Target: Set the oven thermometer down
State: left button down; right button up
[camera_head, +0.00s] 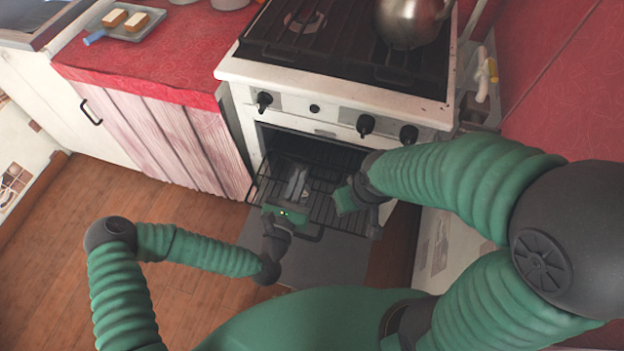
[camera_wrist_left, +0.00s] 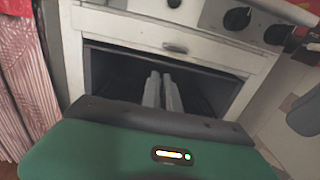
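I cannot make out the oven thermometer in either view. My left gripper (camera_head: 297,178) is at the mouth of the open oven (camera_head: 310,147), over the wire rack (camera_head: 325,212). In the left wrist view its two fingers (camera_wrist_left: 163,88) point into the dark oven cavity and lie close together, with no object visible between them. My right gripper (camera_head: 348,198) is just right of the left one, over the right side of the rack. Its fingertips are too small and covered to read.
A metal kettle (camera_head: 408,22) stands on the black stovetop (camera_head: 330,45) above the oven. A tray (camera_head: 133,32) with two bread-like pieces lies on the red counter (camera_head: 170,62) at the left. The lowered oven door (camera_head: 335,262) is below the rack. Wooden floor is open at the left.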

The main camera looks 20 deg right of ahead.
pick_arm(q)
jog(key=d+f, duration=0.1)
jog(key=w+d+f+b, duration=0.1)
jog(key=d, duration=0.1)
jog(key=d+f+b, duration=0.1)
jog(key=f, duration=0.1)
jog(key=shift+w+d, duration=0.25)
jog(key=shift+d, duration=0.15)
jog(key=shift+a, duration=0.3)
jog(key=shift+d+f, duration=0.1)
jog(key=shift+f, duration=0.1)
jog(key=c, duration=1.6)
grip_release()
jog(key=shift+d, duration=0.15)
jog(key=shift+r, duration=0.1)
pick_arm(e)
jog(key=f, duration=0.2)
jog(key=shift+d+f, duration=0.3)
jog(key=shift+d, duration=0.1)
pick_arm(q)
jog(key=shift+r, duration=0.2)
jog(key=p+v, duration=0.2)
jog(key=v, duration=1)
pick_arm(e)
jog(key=shift+w+v, duration=0.25)
jog(key=shift+v, duration=0.75)
